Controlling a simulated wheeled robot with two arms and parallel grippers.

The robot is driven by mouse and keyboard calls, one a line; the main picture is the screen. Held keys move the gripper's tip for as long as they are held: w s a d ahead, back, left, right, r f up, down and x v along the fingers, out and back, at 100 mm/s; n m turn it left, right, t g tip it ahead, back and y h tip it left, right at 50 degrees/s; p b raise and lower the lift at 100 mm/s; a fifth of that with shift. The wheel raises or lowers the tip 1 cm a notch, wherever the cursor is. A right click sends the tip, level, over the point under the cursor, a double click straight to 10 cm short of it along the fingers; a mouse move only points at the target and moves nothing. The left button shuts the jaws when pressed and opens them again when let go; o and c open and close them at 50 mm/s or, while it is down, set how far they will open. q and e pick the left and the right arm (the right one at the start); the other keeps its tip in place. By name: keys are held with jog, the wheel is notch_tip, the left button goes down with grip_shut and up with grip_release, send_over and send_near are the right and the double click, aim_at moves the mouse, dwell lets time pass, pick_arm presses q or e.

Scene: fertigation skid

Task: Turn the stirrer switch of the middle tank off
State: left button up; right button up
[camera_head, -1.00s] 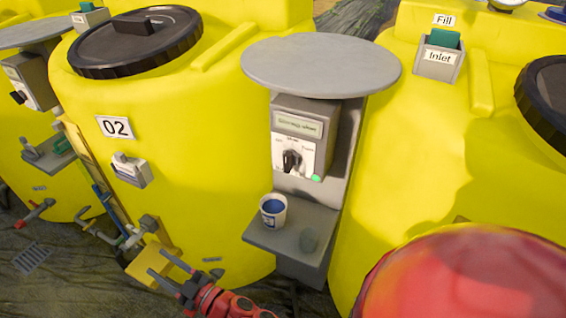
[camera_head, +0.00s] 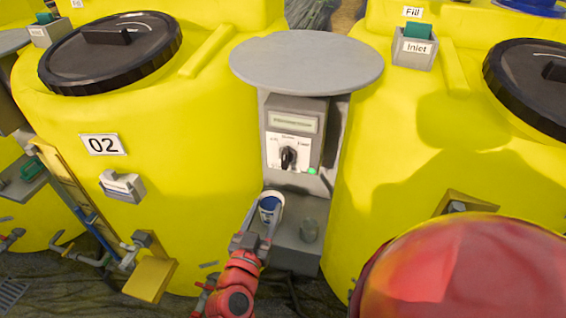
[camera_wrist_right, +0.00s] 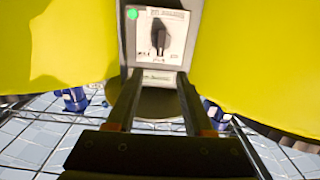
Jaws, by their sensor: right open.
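The stirrer switch (camera_head: 288,157) is a black rotary knob on a white plate, in a grey control box between tank 02 and the tank to its right. Its pointer looks roughly upright; the labels are too small to read surely. A green lamp (camera_head: 312,171) glows at the plate's lower right. The right wrist view shows the knob (camera_wrist_right: 161,38) upside down, ahead of the fingertips and apart from them. My right gripper (camera_head: 262,217) is open, below the box and overlapping the cup in the head view. It also shows in the wrist view (camera_wrist_right: 157,78). My left gripper is out of view.
A round grey cover (camera_head: 306,66) overhangs the box. Yellow tank walls (camera_head: 215,165) flank it closely.

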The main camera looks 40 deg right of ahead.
aim_at(284, 161)
jog(key=p+x, duration=0.5)
jog(key=x, duration=1)
jog(key=shift+w+d+r+p, duration=0.1)
jog(key=shift+w+p, duration=0.1)
jog(key=shift+p, duration=0.1)
jog(key=shift+w+d, duration=0.3)
jog(key=shift+d, duration=0.05)
jog(key=shift+c, duration=0.2)
grip_shut()
